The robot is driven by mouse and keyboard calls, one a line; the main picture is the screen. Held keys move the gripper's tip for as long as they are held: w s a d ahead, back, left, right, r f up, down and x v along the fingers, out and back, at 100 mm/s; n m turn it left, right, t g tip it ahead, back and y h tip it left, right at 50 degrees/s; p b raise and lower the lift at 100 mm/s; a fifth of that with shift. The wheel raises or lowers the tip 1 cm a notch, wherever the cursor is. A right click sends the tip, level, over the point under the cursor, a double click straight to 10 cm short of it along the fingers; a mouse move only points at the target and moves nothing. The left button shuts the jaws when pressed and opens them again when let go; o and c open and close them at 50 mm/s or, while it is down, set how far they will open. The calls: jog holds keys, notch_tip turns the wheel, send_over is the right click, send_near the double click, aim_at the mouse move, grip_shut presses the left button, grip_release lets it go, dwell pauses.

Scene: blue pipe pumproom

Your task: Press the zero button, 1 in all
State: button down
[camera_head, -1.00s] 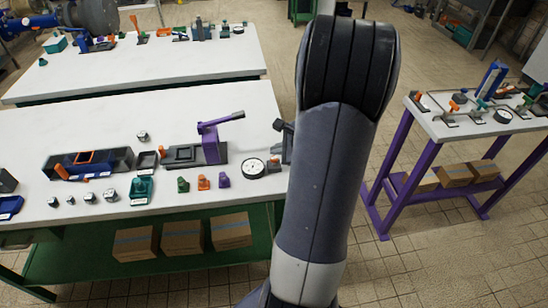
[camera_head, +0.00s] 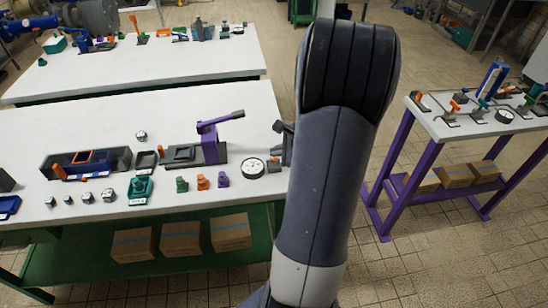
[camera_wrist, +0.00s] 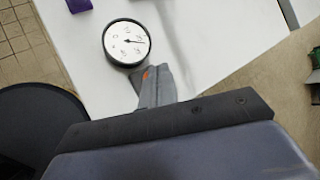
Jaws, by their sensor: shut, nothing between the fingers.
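A round dial gauge (camera_head: 252,168) with a white face and black rim lies near the right end of the front table. It also shows in the wrist view (camera_wrist: 127,42). Just right of it is a small dark block (camera_head: 273,169) with an orange top, which appears to be the zero button.
A purple lever press (camera_head: 210,145) and small green, orange and purple pieces (camera_head: 203,182) stand left of the gauge. The right table edge is close to my gripper. A purple-legged table (camera_head: 470,125) with fixtures stands further right.

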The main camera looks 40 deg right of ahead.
aim_at(277, 161)
jog(key=shift+f+b, duration=0.85)
jog(key=shift+f, duration=0.05)
dwell(0.5)
jog(key=shift+r, duration=0.1)
jog(key=shift+r+p, duration=1.1)
jog(key=shift+r, duration=0.2)
notch_tip(277, 161, up, 5)
jog(key=p, duration=0.4)
jog(key=shift+a, duration=0.15)
dwell(0.6)
